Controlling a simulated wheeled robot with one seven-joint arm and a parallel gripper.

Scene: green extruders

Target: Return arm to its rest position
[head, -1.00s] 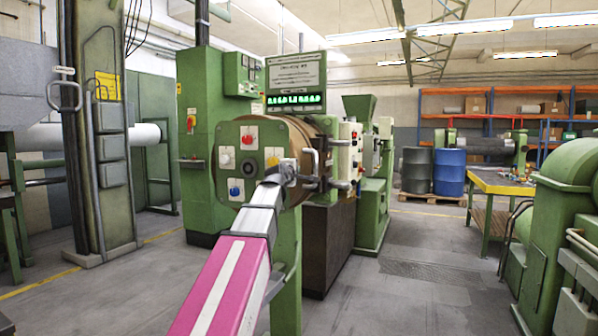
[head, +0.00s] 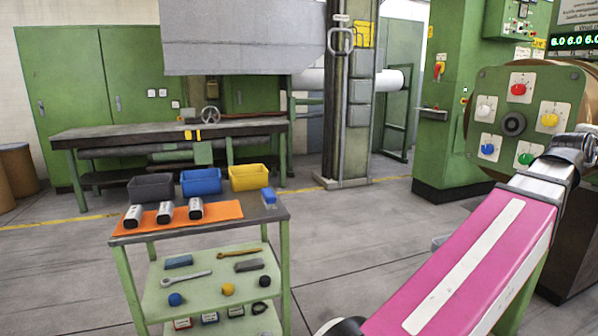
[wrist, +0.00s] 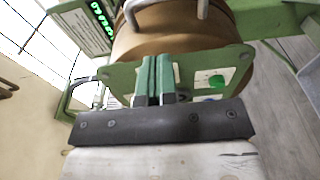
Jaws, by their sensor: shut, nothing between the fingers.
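My gripper (wrist: 156,75) shows in the wrist view as two narrow fingers side by side, shut with nothing between them. They are in front of the green button panel (wrist: 120,75), and a green button (wrist: 216,81) shows to their right. In the head view my pink and white arm reaches up from the bottom right toward the green button panel (head: 478,92). The panel has a red button (head: 519,90), a yellow button (head: 550,120), a blue button (head: 488,149) and others around a black centre. The fingers are hidden in the head view.
A green cart (head: 276,214) stands at front left with an orange mat, several metal cylinders and dark, blue and yellow bins. A workbench (head: 100,132) and green cabinets (head: 60,80) are behind. A post (head: 350,110) stands mid-picture. Grey floor (head: 340,240) is free between cart and machine.

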